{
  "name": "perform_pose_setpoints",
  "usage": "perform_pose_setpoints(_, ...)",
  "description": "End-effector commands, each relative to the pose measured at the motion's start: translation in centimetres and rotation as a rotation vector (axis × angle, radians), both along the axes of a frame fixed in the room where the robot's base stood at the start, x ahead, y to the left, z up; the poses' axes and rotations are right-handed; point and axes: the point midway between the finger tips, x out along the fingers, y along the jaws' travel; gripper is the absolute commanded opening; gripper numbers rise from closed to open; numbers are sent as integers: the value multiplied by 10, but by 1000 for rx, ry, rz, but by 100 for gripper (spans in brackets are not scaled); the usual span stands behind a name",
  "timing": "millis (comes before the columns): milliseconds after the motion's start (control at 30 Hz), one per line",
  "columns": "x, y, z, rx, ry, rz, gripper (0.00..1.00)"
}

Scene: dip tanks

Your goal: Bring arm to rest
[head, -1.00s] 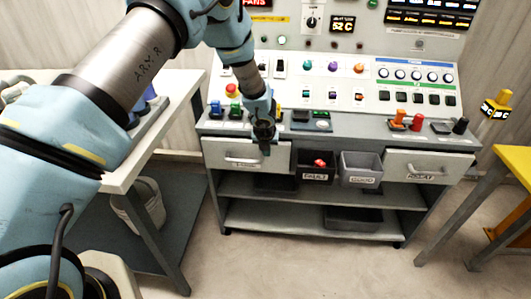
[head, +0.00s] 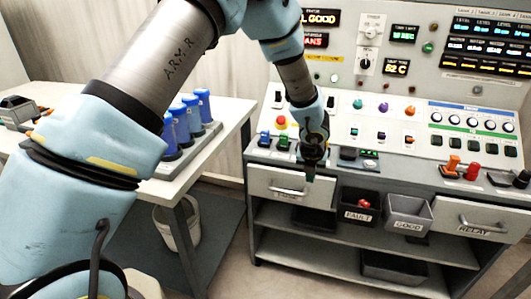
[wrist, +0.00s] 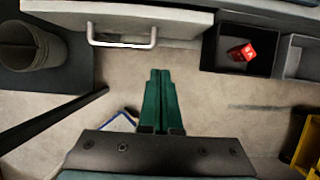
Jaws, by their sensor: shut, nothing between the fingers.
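My arm reaches from the left of the head view toward the control console (head: 340,180). My gripper (head: 310,173) hangs pointing down in front of the console's left drawer. In the wrist view the two green fingers of my gripper (wrist: 160,75) lie together with nothing between them. The floor (wrist: 190,60) shows beyond the fingertips. The left drawer's handle (wrist: 122,43) is ahead of the fingers and apart from them.
A FAULT bin (head: 358,207) with a red block (wrist: 242,52) inside and a GOOD bin (head: 407,215) hang under the console. A white side table (head: 225,125) with blue cylinders (head: 190,113) stands left. A bucket (head: 178,228) sits below it.

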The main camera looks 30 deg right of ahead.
Motion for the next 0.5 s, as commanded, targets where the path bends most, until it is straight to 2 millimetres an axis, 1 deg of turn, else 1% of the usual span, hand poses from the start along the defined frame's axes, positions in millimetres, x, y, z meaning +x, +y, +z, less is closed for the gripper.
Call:
perform_pose_setpoints(167, 3, 4, 2, -2, 3, 21, 0)
perform_pose_setpoints(267, 19, 24, 12, -18, 23, 149, 0)
perform_pose_setpoints(367, 47, 66, 31, -56, 65, 421, 0)
perform_pose_setpoints(400, 59, 89, 40, -79, 87, 565, 0)
perform_pose_setpoints(467, 74, 128, 54, -118, 122, 807, 0)
perform_pose_setpoints(500, 83, 156, 64, -147, 143, 975, 0)
